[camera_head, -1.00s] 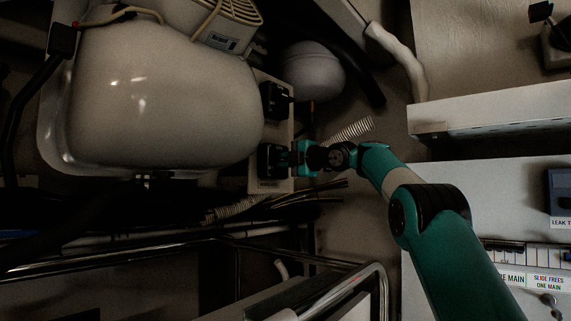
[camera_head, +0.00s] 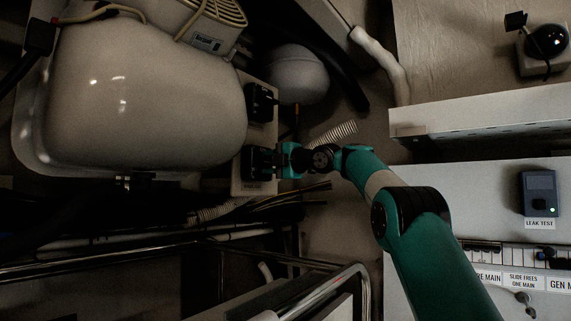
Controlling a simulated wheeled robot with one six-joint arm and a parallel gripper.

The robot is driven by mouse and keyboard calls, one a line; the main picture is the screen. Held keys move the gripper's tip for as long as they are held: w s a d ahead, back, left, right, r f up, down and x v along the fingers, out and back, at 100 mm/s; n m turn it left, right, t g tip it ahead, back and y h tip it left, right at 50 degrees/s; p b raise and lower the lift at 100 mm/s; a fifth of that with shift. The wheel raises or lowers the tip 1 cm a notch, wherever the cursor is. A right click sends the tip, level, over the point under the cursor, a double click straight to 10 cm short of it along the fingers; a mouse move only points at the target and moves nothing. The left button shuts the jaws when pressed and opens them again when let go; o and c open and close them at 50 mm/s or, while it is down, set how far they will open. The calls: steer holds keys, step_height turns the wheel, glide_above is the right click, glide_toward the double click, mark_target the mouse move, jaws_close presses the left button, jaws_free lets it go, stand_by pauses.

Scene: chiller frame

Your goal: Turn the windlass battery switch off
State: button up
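Two black battery switches sit on a pale panel (camera_head: 262,130) right of a big cream tank: an upper switch (camera_head: 261,102) and a lower switch (camera_head: 257,163). A small label (camera_head: 252,189) lies below the lower one, too dim to read, so I cannot tell which switch is the windlass one. My gripper (camera_head: 280,161), on the teal arm, is at the lower switch's right side and looks to touch it or be very close. Its fingers are dark against the black switch, so whether they are open or closed on it is hidden.
The cream tank (camera_head: 145,95) fills the upper left. A round grey vessel (camera_head: 298,75) and a ribbed hose (camera_head: 332,134) are near the arm. Metal rails (camera_head: 365,285) cross below. A leak test box (camera_head: 539,192) and labelled slide strip are at right.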

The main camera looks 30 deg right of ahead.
steer(key=b+v, duration=0.6)
steer(key=v, duration=1.1)
steer(key=shift+r, duration=0.1)
